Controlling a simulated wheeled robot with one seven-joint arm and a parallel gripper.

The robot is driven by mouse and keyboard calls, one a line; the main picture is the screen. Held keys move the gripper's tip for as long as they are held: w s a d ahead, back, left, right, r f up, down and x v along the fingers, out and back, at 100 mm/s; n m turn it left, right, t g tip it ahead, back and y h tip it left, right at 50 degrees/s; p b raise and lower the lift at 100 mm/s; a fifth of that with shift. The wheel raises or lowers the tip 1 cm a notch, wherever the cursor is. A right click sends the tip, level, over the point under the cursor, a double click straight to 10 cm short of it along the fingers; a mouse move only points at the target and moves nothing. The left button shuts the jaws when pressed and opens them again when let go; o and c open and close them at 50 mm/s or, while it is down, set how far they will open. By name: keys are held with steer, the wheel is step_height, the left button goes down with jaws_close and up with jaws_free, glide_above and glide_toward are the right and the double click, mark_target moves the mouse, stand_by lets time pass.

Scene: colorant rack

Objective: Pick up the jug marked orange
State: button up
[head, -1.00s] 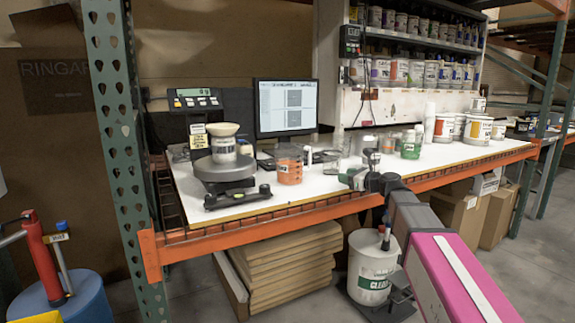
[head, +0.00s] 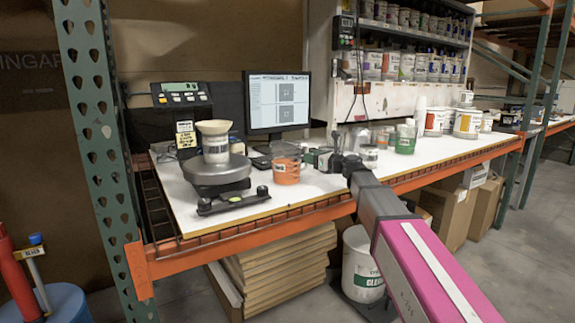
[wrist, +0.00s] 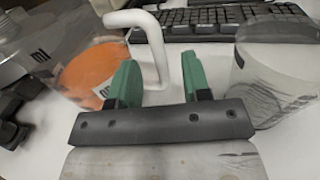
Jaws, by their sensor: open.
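The orange jug (head: 286,168) is a clear jug with orange contents, standing upright on the white bench in front of the monitor. In the wrist view the jug (wrist: 90,72) is at the left, partly out of frame, with its white handle (wrist: 133,17) reaching right. My gripper (head: 316,158) is just right of the jug in the head view. In the wrist view my gripper (wrist: 159,62) is open, its two green fingers apart. The upright part of the handle appears between the fingers; I cannot tell whether either finger touches it.
A clear container (wrist: 272,80) stands close to the right finger. A keyboard (wrist: 225,20) lies behind. A scale (head: 216,172) with a pale cup (head: 215,145) stands left of the jug. A green jug (head: 405,142) and white tubs (head: 467,124) are farther right along the bench.

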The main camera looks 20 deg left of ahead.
steer(key=shift+r+x, duration=0.2)
steer(key=shift+x, duration=1.2)
steer(key=shift+r+x, duration=0.25)
steer(key=shift+x, duration=1.1)
steer(key=shift+c, duration=0.2)
jaws_close()
